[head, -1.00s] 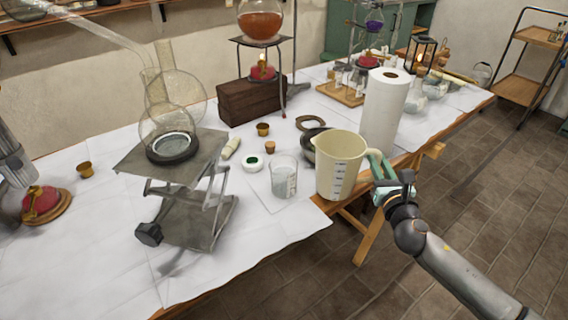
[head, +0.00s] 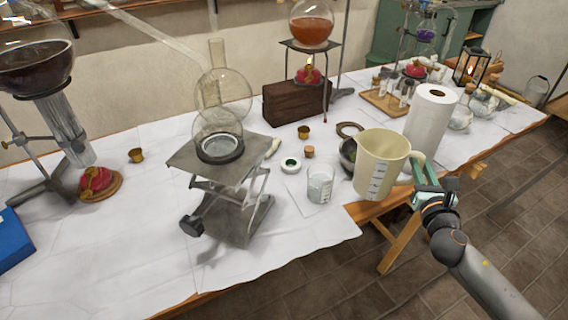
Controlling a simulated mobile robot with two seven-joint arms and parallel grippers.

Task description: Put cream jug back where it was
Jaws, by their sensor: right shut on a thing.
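The cream jug (head: 382,163) is a large cream pitcher with grey measuring marks and a handle on its right side. It is upright at the front right edge of the table (head: 330,235). I cannot tell whether its base touches the table or hangs just above it. My right gripper (head: 424,180) is shut on the jug's handle, with the arm coming in from the lower right. The jug partly hides a dark bowl (head: 348,154) behind it. My left gripper is not in view.
A glass beaker (head: 320,185) stands just left of the jug, and a paper towel roll (head: 431,120) stands behind it to the right. A lab jack (head: 232,190) carries a round flask. A wooden box (head: 294,103) is farther back.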

